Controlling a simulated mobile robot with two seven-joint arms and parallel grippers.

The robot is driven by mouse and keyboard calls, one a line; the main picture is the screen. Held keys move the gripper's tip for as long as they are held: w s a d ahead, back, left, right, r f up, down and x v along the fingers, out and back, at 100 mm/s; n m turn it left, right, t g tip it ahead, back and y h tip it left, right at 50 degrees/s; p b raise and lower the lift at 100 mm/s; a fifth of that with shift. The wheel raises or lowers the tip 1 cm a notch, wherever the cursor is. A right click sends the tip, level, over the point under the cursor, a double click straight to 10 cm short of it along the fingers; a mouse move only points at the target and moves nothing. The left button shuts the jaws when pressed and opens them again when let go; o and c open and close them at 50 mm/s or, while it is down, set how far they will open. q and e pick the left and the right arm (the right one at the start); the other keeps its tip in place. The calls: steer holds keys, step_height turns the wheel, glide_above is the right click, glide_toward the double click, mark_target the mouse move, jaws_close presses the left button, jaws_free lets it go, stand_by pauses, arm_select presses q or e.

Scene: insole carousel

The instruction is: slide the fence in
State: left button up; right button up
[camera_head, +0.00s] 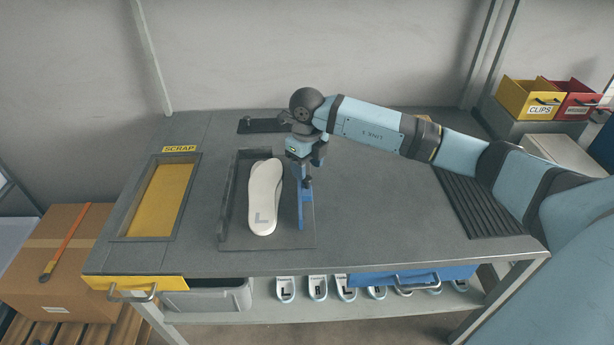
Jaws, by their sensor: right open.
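The blue fence (302,208) stands on the dark tray (227,226) on the table, right of the white insoles. A gap shows between the insoles and the fence. My right gripper (303,172) points down over the far end of the fence. Its jaws are open, and whether they touch the fence cannot be told. The gripper and wrist hide the fence's far end. My left gripper is out of view.
A yellow-floored SCRAP opening (160,200) lies left of the tray. A dark ribbed mat (478,205) lies at the right, and a dark flat piece (258,126) lies behind the tray. The tabletop (375,220) between tray and mat is clear.

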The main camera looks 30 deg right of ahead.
mark_target(307, 178)
steer(key=shift+f, duration=1.9)
jaws_close()
steer(key=w+a, duration=0.1)
steer(key=a, duration=0.1)
steer(key=w+a, duration=0.1)
steer(key=a, duration=0.1)
steer(key=w+a+b, duration=0.1)
steer(key=a, duration=0.1)
steer(key=shift+w+a+r, duration=0.1)
steer(key=shift+w+a, duration=0.05)
steer(key=shift+w, duration=0.25)
